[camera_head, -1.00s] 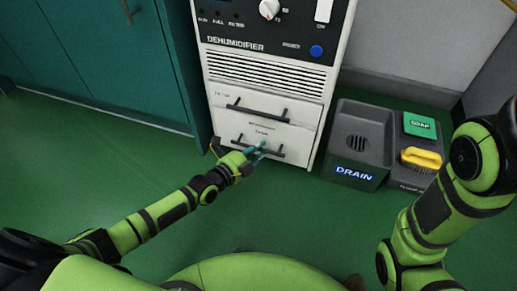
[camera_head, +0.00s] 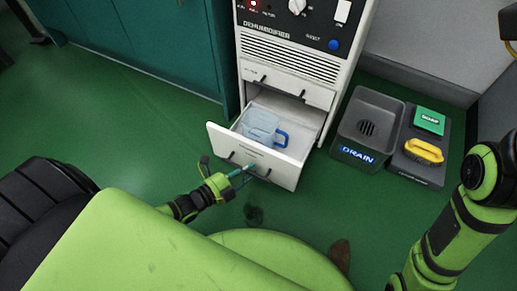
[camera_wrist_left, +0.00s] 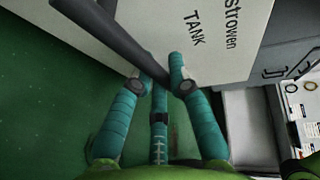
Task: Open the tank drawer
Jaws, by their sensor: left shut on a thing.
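The white dehumidifier (camera_head: 290,75) stands at the upper middle of the head view. Its tank drawer (camera_head: 283,170) is pulled out, and its open top shows a clear tank with a blue handle (camera_head: 262,127) inside. My left gripper (camera_head: 242,174) is at the drawer's front. In the left wrist view its teal fingers (camera_wrist_left: 160,82) are shut on the dark bar handle (camera_wrist_left: 122,42), beside the label TANK on the white drawer front (camera_wrist_left: 222,30). My right arm comes in at the right of the head view; its gripper is out of the picture.
An upper drawer (camera_head: 294,87) above the tank drawer is shut. Teal cabinets (camera_head: 130,40) stand left.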

